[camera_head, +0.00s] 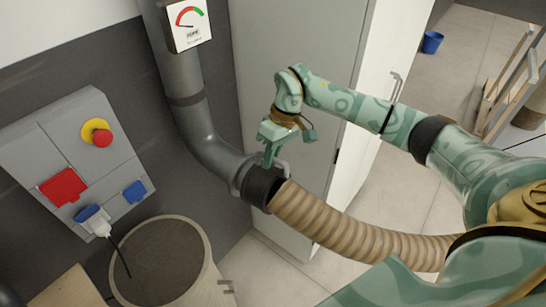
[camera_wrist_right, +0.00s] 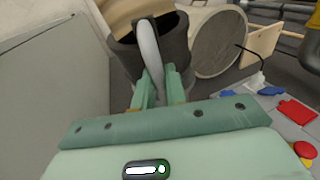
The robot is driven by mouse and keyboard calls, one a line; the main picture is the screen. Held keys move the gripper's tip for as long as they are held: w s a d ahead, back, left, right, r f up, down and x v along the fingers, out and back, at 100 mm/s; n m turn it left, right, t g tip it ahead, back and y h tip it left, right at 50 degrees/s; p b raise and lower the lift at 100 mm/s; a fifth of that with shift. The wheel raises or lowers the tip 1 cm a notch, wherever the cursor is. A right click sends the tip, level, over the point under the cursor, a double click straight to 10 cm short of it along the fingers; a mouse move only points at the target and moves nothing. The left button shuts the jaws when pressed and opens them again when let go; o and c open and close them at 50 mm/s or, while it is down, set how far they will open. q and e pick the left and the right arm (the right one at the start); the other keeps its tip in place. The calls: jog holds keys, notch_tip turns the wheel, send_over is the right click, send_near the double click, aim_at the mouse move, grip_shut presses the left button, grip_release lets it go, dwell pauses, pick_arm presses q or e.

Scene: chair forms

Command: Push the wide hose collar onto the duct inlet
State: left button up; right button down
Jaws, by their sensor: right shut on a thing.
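The wide hose collar (camera_head: 259,187) is a black cuff on the end of a tan ribbed hose (camera_head: 335,228). It meets the flanged lower end of the grey duct inlet (camera_head: 229,168), roughly in line with it; I cannot tell how far it overlaps. My right gripper (camera_head: 270,158) is above the collar, shut on its pale handle (camera_head: 284,168). In the right wrist view, the fingers (camera_wrist_right: 159,84) flank the pale handle (camera_wrist_right: 149,48) in front of the dark collar (camera_wrist_right: 179,42). The duct inlet is hidden there. My left gripper is not in view.
A grey bin (camera_head: 206,272) stands below the duct. A wall panel (camera_head: 60,140) at left carries a red button (camera_head: 102,138) and a plugged cable (camera_head: 101,228). A tall grey cabinet (camera_head: 290,40) stands behind the gripper. A dial gauge (camera_head: 188,22) is on the duct above.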

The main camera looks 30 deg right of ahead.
jog(key=shift+w, duration=0.1)
jog(key=shift+w+a+r+t+y, duration=0.15)
jog(key=shift+t+y, duration=0.15)
jog(key=shift+t, duration=0.4)
jog(key=shift+w+r+t+b, duration=0.1)
jog(key=shift+w+t+b, duration=0.1)
jog(key=shift+t+b, duration=0.2)
jog(key=shift+a, duration=0.1)
jog(key=shift+m+t, duration=0.3)
jog(key=shift+w+a+t+y+b, duration=0.1)
jog(key=shift+w+t+y+b, duration=0.15)
jog(key=shift+t+y+b, duration=0.35)
jog(key=shift+w+r+t, duration=0.1)
jog(key=shift+r+t, duration=0.1)
jog(key=shift+t, duration=0.5)
jog(key=shift+a, duration=0.2)
